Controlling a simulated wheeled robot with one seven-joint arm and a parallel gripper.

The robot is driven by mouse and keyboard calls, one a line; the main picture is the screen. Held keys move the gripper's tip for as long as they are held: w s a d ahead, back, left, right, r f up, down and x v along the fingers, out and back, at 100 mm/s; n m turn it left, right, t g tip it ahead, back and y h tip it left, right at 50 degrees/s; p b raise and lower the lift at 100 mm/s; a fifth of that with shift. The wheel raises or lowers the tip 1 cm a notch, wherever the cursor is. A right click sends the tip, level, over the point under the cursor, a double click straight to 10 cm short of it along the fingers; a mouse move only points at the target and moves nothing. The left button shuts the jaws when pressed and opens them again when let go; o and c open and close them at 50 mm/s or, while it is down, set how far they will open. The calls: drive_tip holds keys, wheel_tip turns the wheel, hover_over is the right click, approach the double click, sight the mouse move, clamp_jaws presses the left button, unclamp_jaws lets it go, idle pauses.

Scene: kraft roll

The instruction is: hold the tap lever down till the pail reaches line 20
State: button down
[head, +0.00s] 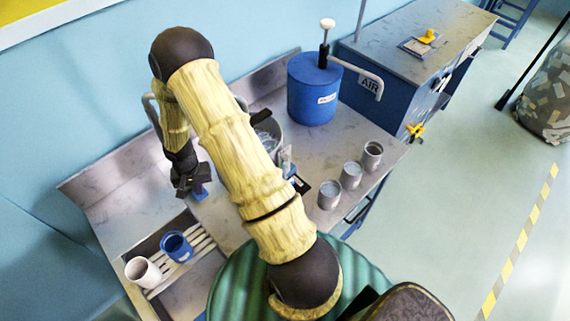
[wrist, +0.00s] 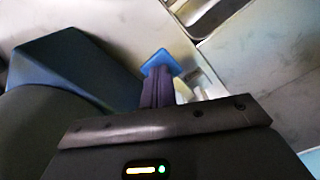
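My gripper (head: 190,186) points down over the left part of the metal counter. In the wrist view its dark fingers (wrist: 156,88) are close together with no gap visible. A small blue flat piece (wrist: 158,62), perhaps the tap lever's pad, lies at the fingertips; it also shows in the head view (head: 199,193). I cannot tell if the fingers touch it. A blue pail (head: 176,247) stands upright on the pale slatted rack, nearer than my gripper. Its line 20 and water level cannot be read. The tap's spout is not clear.
A white cup (head: 143,272) stands left of the pail. A metal pot (head: 268,132) is partly behind my arm. A blue drum with a pump (head: 314,92) stands at the back. Three grey cups (head: 350,176) line the counter's right side. Open floor lies at right.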

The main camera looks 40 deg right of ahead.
wheel_tip(320, 180, up, 6)
drive_tip(key=p, duration=0.3)
drive_tip(key=shift+p, duration=0.3)
drive_tip(key=shift+r, duration=0.2)
drive_tip(key=s+r+n+t+b, duration=0.2)
drive_tip(key=s+r+n+b, duration=0.4)
drive_tip(key=s+r, duration=0.7)
drive_tip(key=s+b, duration=0.2)
drive_tip(key=shift+s+r+t+b, duration=0.15)
drive_tip(key=shift+t+b, duration=0.15)
drive_tip(key=shift+b, duration=0.05)
